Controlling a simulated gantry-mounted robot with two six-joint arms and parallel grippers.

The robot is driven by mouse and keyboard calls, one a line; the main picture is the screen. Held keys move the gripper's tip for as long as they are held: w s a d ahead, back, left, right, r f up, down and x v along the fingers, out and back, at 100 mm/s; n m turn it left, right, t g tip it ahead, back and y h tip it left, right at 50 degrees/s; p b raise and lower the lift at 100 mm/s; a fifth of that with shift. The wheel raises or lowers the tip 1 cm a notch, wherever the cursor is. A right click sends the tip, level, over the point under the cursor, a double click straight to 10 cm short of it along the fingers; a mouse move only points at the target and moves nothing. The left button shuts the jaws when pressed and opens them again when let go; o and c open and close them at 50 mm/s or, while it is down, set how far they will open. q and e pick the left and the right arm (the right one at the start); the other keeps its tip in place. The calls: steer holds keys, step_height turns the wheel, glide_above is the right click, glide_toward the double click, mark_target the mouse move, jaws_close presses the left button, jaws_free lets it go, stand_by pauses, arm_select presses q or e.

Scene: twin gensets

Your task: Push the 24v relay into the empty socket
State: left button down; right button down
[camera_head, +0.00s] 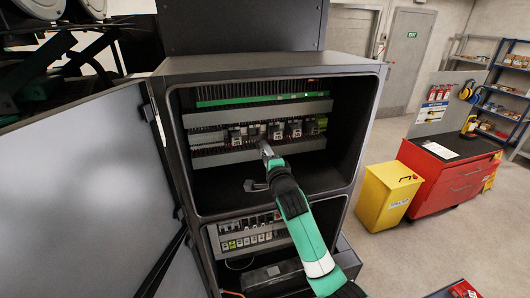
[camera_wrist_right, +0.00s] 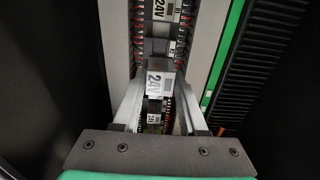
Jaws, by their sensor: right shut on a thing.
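My right gripper (camera_head: 265,150) reaches into the open upper cabinet bay, with its fingertips at the relay row. In the right wrist view, the right gripper (camera_wrist_right: 158,112) is shut on a relay labelled 24V (camera_wrist_right: 161,84), with one finger on each side. The held relay lies in line with the rail; I cannot tell whether it touches or sits in a socket, as its underside is hidden. Another 24V relay (camera_wrist_right: 162,10) sits on the rail beyond it. In the head view the fingers hide most of the held relay and the socket. My left gripper is not in view.
Grey wiring ducts (camera_head: 210,116) run above and below the relay row. A green strip (camera_head: 225,102) lies above. The cabinet door (camera_head: 80,190) stands open at left. A lower bay (camera_head: 243,234) holds breakers. A yellow bin (camera_head: 388,190) and red tool cabinet (camera_head: 455,180) stand at right.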

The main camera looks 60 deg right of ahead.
steer(key=shift+b+x, duration=1.15)
steer(key=shift+x, duration=0.95)
steer(key=shift+w+d+f+b, duration=0.25)
steer(key=shift+w+d+b, duration=0.3)
steer(key=shift+b, duration=0.15)
steer(key=shift+b+x, duration=1.25)
steer(key=shift+b, duration=0.25)
steer(key=shift+s+r, duration=0.1)
steer(key=shift+r, duration=0.05)
steer(key=shift+b, duration=0.4)
steer(key=shift+d+b, duration=0.2)
steer(key=shift+b, duration=0.15)
